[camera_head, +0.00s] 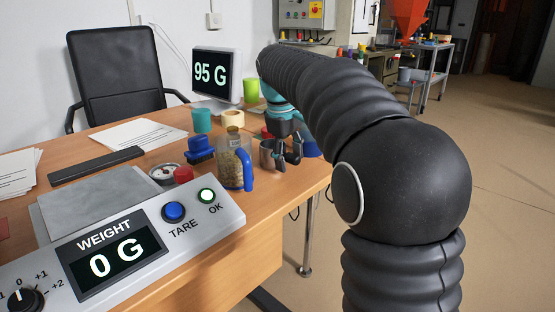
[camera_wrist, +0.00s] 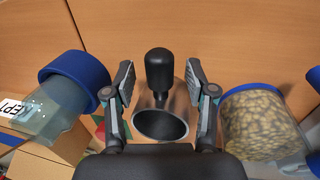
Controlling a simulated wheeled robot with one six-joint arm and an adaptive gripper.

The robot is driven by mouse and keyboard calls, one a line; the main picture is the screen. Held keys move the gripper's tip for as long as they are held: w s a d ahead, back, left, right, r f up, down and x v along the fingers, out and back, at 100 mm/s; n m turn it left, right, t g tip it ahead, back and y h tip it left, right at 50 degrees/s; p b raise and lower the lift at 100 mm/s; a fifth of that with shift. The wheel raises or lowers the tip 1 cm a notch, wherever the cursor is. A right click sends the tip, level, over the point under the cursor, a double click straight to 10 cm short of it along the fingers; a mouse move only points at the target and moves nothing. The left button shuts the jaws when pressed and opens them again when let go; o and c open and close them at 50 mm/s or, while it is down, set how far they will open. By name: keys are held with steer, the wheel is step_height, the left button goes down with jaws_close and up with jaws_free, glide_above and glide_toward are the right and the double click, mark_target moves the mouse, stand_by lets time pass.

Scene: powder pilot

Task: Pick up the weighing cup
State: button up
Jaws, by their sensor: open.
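The weighing cup (camera_wrist: 160,125) is a grey metal cup with a black knobbed handle (camera_wrist: 159,70). In the wrist view it sits at the centre, its dark opening toward me. My gripper (camera_wrist: 159,84) is open, one finger on each side of the cup and handle, with visible gaps by the handle. In the head view my gripper (camera_head: 287,157) points down at the table's right end, partly covering a grey metal cup (camera_head: 266,153). The scale (camera_head: 200,236) stands in front, reading 0 G; a screen (camera_head: 211,75) behind reads 95 G.
A jar of pale pellets (camera_wrist: 258,123) stands close right of my gripper in the wrist view. A blue-lidded clear container (camera_wrist: 72,85) is close on the left. The desk's right edge is near. A black chair (camera_head: 115,75) stands behind the desk.

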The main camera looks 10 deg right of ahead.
steer(key=shift+f, duration=0.35)
jaws_close()
steer(key=shift+r, duration=0.15)
steer(key=shift+r, duration=0.55)
step_height(320, 180, up, 3)
steer(key=shift+w+f+p, duration=0.1)
steer(key=shift+f+p, duration=0.1)
steer(key=shift+p, duration=0.35)
steer(key=s+d+r, duration=0.7)
steer(key=s, duration=0.2)
steer(key=shift+s, duration=0.25)
